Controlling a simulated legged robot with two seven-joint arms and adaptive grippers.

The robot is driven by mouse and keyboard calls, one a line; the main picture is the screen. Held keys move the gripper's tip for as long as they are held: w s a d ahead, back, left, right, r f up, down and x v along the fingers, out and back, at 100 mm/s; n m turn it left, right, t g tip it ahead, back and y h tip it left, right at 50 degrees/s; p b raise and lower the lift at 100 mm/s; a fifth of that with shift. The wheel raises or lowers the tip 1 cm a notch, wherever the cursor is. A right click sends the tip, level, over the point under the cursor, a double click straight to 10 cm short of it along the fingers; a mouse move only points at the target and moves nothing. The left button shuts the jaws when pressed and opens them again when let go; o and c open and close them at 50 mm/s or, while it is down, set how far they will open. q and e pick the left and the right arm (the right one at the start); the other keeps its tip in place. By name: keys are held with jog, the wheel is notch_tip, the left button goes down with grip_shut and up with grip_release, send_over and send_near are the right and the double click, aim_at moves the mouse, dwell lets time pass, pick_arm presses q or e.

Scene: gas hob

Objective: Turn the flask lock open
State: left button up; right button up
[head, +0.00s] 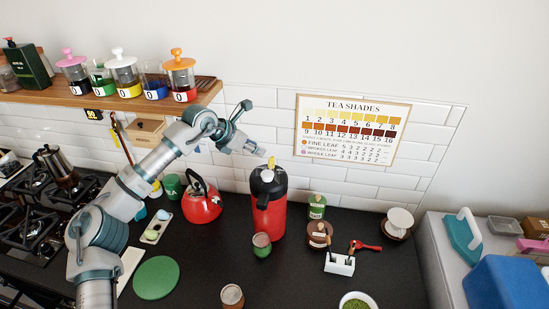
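The red flask (269,214) stands upright on the dark counter, with a black top (264,181). A small yellow piece (271,162), which looks like the lock, sits on top of it. My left gripper (254,128) is above and slightly left of the flask top. Its fingers are spread wide and empty, the lower fingertip close to the yellow piece but seemingly apart from it. Whether the lock is open or shut is too small to tell. My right gripper is out of view.
A red kettle (202,203) stands left of the flask, under my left arm. A green and red cup (261,245) stands close in front of it. A shelf with jars (180,78) hangs at upper left.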

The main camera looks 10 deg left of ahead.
aim_at(272, 157)
pick_arm(q)
jog(key=x, duration=0.9)
jog(key=shift+w+a+f, duration=0.15)
jog(key=shift+w+f, duration=0.15)
jog(key=shift+f, duration=0.05)
jog(key=shift+w+d+f, duration=0.2)
jog(key=shift+d, duration=0.2)
jog(key=shift+a, duration=0.25)
grip_shut()
